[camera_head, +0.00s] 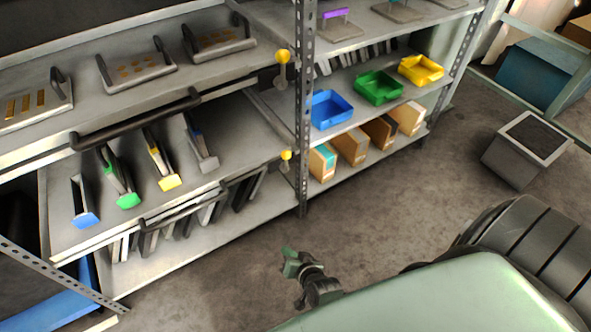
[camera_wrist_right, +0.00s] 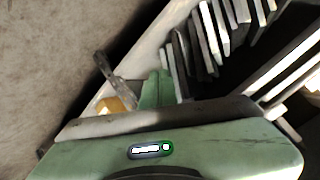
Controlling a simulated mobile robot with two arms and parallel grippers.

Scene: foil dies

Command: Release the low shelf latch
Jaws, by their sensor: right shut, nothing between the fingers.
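The low shelf latch (camera_head: 286,155) has a yellow knob and sits at the front corner of the lower pull-out shelf, by the perforated post. A similar upper latch (camera_head: 282,57) sits above it. My right gripper (camera_head: 291,258) is shut and empty, in front of the shelving and below the low latch in the head view, apart from it. In the right wrist view its green fingers (camera_wrist_right: 158,88) are together, and a yellow knob (camera_wrist_right: 112,106) shows left of them, partly hidden by the gripper body. My left gripper is not in view.
The lower shelf (camera_head: 230,178) carries several coloured-end dies and has a dark handle bar (camera_head: 183,207). The perforated post (camera_head: 304,110) stands beside the latches. Blue, green and yellow bins (camera_head: 378,86) and cardboard boxes (camera_head: 351,146) are to the right. The floor in front is clear.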

